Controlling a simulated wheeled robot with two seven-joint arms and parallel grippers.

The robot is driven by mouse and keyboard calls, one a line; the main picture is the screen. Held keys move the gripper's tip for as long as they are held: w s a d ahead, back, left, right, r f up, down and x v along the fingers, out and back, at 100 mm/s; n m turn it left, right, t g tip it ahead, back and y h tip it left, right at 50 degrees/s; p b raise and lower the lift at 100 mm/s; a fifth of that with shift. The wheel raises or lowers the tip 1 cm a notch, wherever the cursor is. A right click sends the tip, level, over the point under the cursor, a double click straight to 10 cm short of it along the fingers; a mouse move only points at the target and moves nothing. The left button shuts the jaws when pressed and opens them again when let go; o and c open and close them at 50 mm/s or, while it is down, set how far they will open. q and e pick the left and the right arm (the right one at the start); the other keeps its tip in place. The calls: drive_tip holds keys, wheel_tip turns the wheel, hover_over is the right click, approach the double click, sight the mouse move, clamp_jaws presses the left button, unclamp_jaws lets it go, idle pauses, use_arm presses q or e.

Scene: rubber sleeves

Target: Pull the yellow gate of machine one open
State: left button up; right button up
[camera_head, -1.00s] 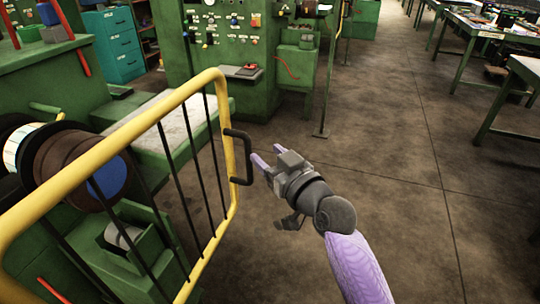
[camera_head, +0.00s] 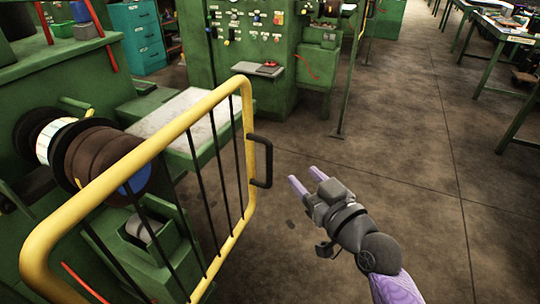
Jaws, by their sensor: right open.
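The yellow gate (camera_head: 183,121) with black bars stands at the left, in front of the green machine. Its black handle (camera_head: 268,162) sticks out from the right-hand post. My right gripper (camera_head: 306,180) is open and empty, with its two purple fingers pointing up and left. It is to the right of the handle, with a gap between them, and touches nothing. My left gripper is not in view.
The green machine (camera_head: 190,205) with dark rollers (camera_head: 100,160) is behind the gate. A green control cabinet (camera_head: 238,50) with a small shelf stands beyond. Tables (camera_head: 500,45) line the upper right. The floor (camera_head: 420,170) right of the gate is clear.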

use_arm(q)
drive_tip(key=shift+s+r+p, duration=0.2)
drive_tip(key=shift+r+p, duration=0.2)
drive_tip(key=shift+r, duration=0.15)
use_arm(e)
drive_tip(key=shift+v, duration=2.75)
drive_tip(key=shift+w+d, duration=0.1)
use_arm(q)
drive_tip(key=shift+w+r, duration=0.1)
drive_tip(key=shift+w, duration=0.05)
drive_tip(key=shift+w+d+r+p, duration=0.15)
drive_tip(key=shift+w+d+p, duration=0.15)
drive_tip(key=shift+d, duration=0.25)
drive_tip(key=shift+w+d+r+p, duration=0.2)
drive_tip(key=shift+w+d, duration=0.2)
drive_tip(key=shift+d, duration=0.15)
use_arm(e)
drive_tip(key=v, duration=1)
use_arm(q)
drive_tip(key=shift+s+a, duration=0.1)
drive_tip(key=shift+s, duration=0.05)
